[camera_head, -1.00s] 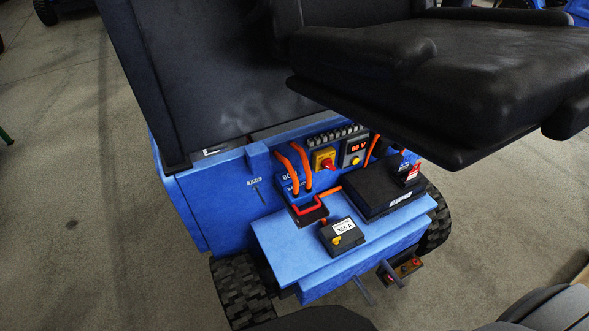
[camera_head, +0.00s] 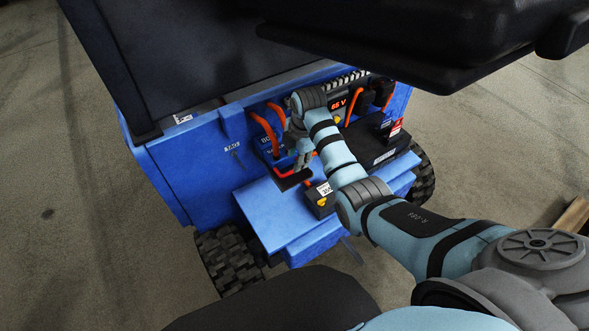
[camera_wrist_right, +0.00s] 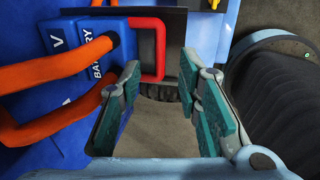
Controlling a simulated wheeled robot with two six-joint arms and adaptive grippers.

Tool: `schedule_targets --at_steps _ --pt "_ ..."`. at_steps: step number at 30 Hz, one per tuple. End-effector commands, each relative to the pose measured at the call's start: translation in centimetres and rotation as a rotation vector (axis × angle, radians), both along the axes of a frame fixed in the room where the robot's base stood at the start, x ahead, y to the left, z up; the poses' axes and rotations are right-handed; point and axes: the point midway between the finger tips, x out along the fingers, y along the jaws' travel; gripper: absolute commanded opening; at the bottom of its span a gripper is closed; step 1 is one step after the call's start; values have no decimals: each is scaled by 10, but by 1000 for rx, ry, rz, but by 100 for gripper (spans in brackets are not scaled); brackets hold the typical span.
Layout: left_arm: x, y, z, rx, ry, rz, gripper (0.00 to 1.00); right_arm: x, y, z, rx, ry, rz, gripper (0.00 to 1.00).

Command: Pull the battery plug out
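The battery plug is a blue block (camera_wrist_right: 84,38) lettered "BATTERY", with two thick orange cables and a red U-shaped handle (camera_wrist_right: 161,50). In the head view the plug (camera_head: 268,143) sits on the blue vehicle's front, partly behind my right gripper (camera_head: 294,160). In the right wrist view my right gripper (camera_wrist_right: 159,72) is open, with teal-padded fingers apart and nothing between them. The red handle lies just beyond the fingertips, roughly in line with the gap. I see no contact. My left gripper is not in view.
A black box (camera_head: 382,152) sits right of the plug on the blue ledge (camera_head: 265,210). A small black box with a yellow knob (camera_head: 321,200) is below my right arm. A large black seat (camera_head: 400,40) overhangs from above.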

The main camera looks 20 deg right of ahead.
Motion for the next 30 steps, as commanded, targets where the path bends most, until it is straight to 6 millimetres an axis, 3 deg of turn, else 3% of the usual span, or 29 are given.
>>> schedule_targets --at_steps 1,3,9,17,24,30 --pt "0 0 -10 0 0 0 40 2 1 -19 1 3 -1 31" --pt "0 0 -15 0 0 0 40 5 1 -34 1 3 -1 31" --pt "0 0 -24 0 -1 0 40 11 2 -57 0 0 -2 31" --pt "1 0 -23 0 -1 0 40 11 2 -57 1 -1 -2 31" --pt "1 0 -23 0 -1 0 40 11 1 -57 0 0 -2 0" --pt "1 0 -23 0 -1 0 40 11 1 -57 0 0 -2 0"
